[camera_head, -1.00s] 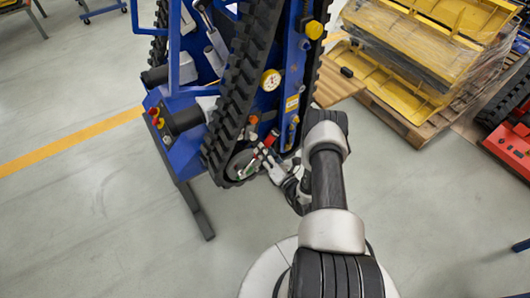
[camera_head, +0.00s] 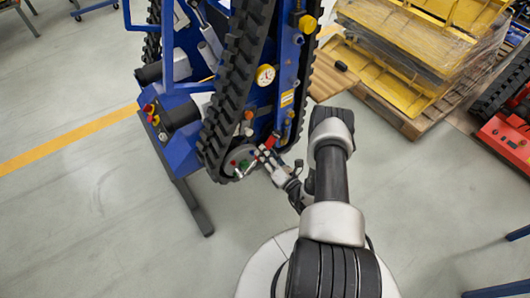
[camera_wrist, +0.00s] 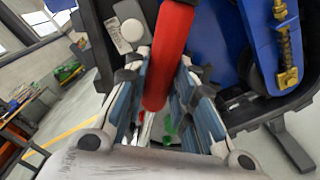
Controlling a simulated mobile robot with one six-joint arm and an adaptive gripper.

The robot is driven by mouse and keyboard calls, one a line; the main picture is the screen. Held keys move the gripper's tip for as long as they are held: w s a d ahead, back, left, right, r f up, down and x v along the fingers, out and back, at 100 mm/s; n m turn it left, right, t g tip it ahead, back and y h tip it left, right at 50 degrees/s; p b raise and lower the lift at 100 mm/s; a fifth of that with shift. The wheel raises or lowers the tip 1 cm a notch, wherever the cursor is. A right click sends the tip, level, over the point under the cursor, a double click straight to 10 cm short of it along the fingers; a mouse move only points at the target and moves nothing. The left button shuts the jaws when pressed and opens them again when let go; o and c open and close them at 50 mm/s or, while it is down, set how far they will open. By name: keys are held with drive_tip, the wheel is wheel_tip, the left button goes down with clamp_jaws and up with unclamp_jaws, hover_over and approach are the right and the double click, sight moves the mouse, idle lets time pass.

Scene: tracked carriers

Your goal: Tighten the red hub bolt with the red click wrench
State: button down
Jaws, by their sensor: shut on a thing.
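The red click wrench (camera_wrist: 168,55) is gripped between the fingers of my gripper (camera_wrist: 157,105), its red handle filling the middle of the wrist view. In the head view, my gripper (camera_head: 270,157) is at the lower end of the blue tracked carrier, beside the round hub (camera_head: 240,160). Small green and red spots show on the hub face. The red one (camera_head: 244,165) may be the red hub bolt, but it is too small to be sure. A green part (camera_wrist: 167,130) shows beyond the fingers in the wrist view. Whether the wrench touches a bolt cannot be told.
The black track (camera_head: 232,90) runs up beside the hub. A gauge (camera_head: 265,75) and a yellow knob (camera_head: 308,24) stand out from the blue frame. A pallet with yellow parts (camera_head: 410,60) is at the upper right. The floor below the carrier is clear.

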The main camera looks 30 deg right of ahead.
drive_tip(key=shift+s, duration=2)
